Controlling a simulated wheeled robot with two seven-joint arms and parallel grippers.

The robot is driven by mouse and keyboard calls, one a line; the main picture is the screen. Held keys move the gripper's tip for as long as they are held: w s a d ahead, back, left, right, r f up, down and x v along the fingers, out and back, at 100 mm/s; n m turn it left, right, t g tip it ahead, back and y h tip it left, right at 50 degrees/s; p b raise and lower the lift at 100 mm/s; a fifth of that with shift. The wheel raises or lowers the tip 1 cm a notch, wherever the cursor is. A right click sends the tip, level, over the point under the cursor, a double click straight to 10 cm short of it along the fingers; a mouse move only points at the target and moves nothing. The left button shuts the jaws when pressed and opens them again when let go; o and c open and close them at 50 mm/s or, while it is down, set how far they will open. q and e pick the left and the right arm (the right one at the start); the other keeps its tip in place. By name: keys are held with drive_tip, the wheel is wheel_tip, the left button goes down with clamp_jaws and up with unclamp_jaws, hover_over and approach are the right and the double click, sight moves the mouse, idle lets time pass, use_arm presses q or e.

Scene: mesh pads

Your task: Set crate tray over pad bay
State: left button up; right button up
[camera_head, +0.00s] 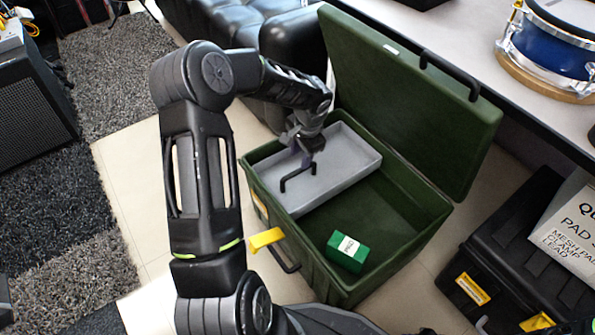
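The green crate (318,262) stands open on the floor, its lid (415,95) tilted back. The grey tray (352,152) sits at the crate's upper-left part, its edges near the crate's rim; I cannot tell what supports it. A black handle (298,178) rises from the tray. My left gripper (305,150) reaches down over the tray at the handle's far end; its fingertips are too small and dark to tell whether they hold it. A green box (347,251) with a white label lies in the crate's uncovered lower-right part. My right gripper is not in view.
A black case (515,255) with yellow latches and a white printed sheet stands to the right. A table (455,45) with a blue drum (550,45) is at the upper right. A black seat (225,25) is behind, a speaker (35,105) at the left.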

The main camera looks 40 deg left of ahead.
sight(297, 171)
use_arm(q)
drive_tip(key=f+b, duration=0.1)
drive_tip(key=f, duration=0.1)
drive_tip(key=a+f+b, duration=0.1)
drive_tip(key=f, duration=0.2)
drive_tip(key=f+b, duration=0.1)
drive_tip(key=f, duration=0.1)
drive_tip(key=shift+w+a+f+b, duration=0.2)
drive_tip(key=shift+f+b, duration=0.1)
drive_tip(key=shift+f, duration=0.05)
drive_tip(key=shift+c, duration=0.4)
clamp_jaws()
idle(0.9)
